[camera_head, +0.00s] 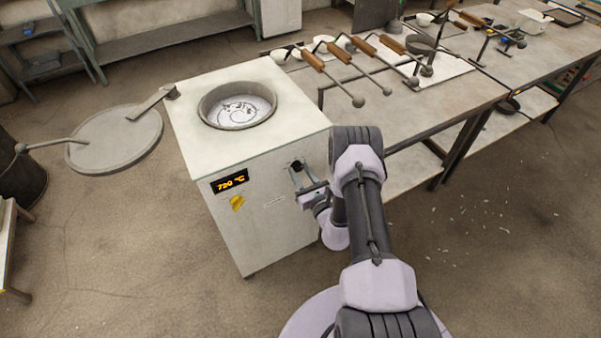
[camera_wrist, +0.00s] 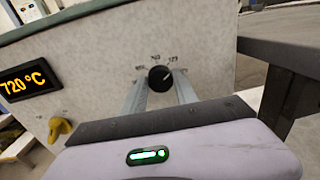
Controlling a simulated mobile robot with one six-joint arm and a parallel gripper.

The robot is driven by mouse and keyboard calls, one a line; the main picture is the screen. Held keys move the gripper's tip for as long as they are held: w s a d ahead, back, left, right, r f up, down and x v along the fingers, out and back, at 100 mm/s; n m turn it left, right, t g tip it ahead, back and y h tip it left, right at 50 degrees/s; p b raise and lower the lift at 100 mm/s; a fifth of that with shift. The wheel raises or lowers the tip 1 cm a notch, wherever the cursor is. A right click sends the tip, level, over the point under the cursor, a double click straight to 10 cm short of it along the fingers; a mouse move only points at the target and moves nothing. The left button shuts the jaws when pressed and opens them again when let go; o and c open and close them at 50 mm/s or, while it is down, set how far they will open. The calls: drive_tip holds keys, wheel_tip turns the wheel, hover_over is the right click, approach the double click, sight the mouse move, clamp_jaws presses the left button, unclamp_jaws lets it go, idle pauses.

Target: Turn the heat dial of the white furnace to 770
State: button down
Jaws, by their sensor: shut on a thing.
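The white furnace (camera_head: 190,150) stands left of centre in the head view, and its front panel also shows in the wrist view (camera_wrist: 205,45). Its display (camera_head: 230,181) reads 720 °C, as it does in the wrist view (camera_wrist: 27,83). The black heat dial (camera_wrist: 160,78) is a round knob on the front panel, with small markings above it. My gripper (camera_head: 297,168) reaches the panel from the front. In the wrist view its two fingers (camera_wrist: 160,85) are shut on the dial, one on each side. The dial is mostly covered in the head view.
A yellow knob (camera_head: 237,203) sits below the display. The furnace's round lid (camera_head: 115,138) is swung out to the left, leaving the top opening (camera_head: 238,105) uncovered. A workbench (camera_head: 400,120) with several wooden-handled ladles stands behind right.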

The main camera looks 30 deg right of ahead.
drive_tip(key=m, duration=0.6)
drive_tip(key=shift+r, duration=0.15)
drive_tip(key=shift+w+d+m+y, duration=0.1)
drive_tip(key=shift+m+y, duration=0.2)
idle(0.4)
drive_tip(key=c, duration=0.9)
unclamp_jaws()
drive_tip(key=shift+c, duration=0.2)
